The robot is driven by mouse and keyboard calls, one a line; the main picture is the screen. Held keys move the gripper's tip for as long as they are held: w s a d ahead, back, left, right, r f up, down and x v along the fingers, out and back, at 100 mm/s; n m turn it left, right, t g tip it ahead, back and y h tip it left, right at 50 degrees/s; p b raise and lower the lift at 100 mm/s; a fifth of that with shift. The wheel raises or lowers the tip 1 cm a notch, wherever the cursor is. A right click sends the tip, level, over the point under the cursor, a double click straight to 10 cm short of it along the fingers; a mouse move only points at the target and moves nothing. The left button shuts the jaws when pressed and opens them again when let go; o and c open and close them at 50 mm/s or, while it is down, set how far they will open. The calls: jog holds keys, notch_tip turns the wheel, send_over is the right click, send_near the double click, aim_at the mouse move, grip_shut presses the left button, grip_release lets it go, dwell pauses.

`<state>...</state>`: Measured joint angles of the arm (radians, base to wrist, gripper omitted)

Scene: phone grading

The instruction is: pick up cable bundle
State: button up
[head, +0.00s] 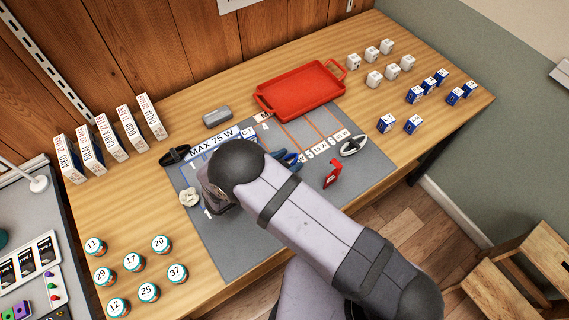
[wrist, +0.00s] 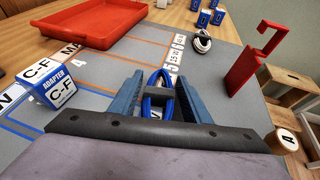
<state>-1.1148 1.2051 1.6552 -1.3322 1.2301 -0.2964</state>
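A blue cable bundle (wrist: 152,82) with a dark tie around its middle shows in the wrist view. It lies between the two blue fingers of my gripper (wrist: 160,85), close to both inner faces. Whether the fingers press on it, and whether it rests on the mat, I cannot tell. In the head view my gripper (head: 288,159) is low over the grey mat, and my arm hides most of the area around it. Other bundles are a black one (head: 175,155) and a cream one (head: 189,197) at the left, and a white-and-black one (head: 354,145) at the right.
A red tray (head: 300,91) stands behind the mat (head: 245,259). A white-and-blue adapter box (wrist: 54,88) is left of my gripper; a red upright piece (wrist: 248,68) stands to the right. Small boxes, a grey case (head: 217,117) and numbered round tins (head: 132,262) stand around the mat.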

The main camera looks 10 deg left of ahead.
aim_at(286, 161)
jog(key=c, duration=0.6)
jog(key=shift+c, duration=0.2)
jog(key=shift+r, duration=0.25)
notch_tip(286, 161, up, 8)
jog(key=shift+r+b, duration=0.25)
jog(key=shift+b, duration=0.65)
jog(key=shift+r, duration=0.45)
